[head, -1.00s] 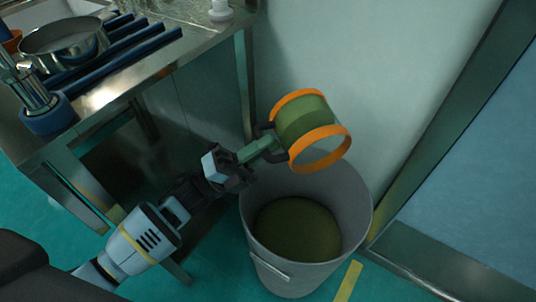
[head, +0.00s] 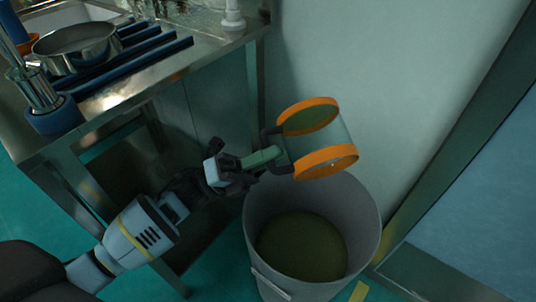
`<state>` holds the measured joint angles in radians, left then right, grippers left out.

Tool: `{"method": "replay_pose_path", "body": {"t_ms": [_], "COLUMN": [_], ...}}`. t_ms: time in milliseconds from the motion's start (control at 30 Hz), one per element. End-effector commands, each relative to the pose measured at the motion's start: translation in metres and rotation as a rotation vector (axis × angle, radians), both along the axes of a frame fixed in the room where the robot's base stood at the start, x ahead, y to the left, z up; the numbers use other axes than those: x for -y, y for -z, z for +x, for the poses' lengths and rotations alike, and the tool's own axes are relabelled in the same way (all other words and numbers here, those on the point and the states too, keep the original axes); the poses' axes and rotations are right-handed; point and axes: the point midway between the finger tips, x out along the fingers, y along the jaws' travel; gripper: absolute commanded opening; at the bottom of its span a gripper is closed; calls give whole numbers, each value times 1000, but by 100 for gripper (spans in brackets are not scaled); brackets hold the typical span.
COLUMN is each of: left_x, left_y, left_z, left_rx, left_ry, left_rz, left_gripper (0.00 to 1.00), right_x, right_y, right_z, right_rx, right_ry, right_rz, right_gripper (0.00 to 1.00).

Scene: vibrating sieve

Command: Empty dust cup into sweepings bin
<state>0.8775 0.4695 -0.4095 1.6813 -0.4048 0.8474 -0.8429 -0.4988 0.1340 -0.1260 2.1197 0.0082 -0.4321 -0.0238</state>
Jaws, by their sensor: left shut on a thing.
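The dust cup (head: 319,143) is a clear cylinder with orange rims at both ends and a dark handle with a green grip. My left gripper (head: 246,168) is shut on the green grip and holds the cup above the sweepings bin. The cup is tilted, its lower orange rim toward the bin. Its clear wall looks empty, with greenish colour showing only at the upper end. The sweepings bin (head: 364,219) is a grey bucket on the floor, with olive-brown material inside. My right gripper is not in view.
A steel table (head: 152,72) at the upper left bears a metal pan (head: 76,48), blue bars (head: 125,63), a blue-based metal cylinder (head: 52,115) and a white bottle (head: 233,15). A wall stands behind the bin, and a door frame (head: 450,150) is at the right.

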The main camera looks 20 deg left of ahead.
Motion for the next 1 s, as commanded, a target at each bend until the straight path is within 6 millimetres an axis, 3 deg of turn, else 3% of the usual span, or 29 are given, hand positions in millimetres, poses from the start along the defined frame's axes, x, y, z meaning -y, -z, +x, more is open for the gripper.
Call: {"method": "replay_pose_path", "body": {"t_ms": [233, 800, 1000], "left_x": [0, 0, 0], "left_y": [-7, -66, -72], "left_z": [0, 0, 0], "left_rx": [2, 5, 1], "left_ry": [1, 0, 1], "left_rz": [-2, -2, -1], "left_gripper": [0, 0, 0], "right_x": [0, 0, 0], "right_y": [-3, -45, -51], "right_z": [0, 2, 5], "right_rx": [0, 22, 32], "right_ry": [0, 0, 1], "right_rz": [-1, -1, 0], "right_gripper": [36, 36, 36]}}
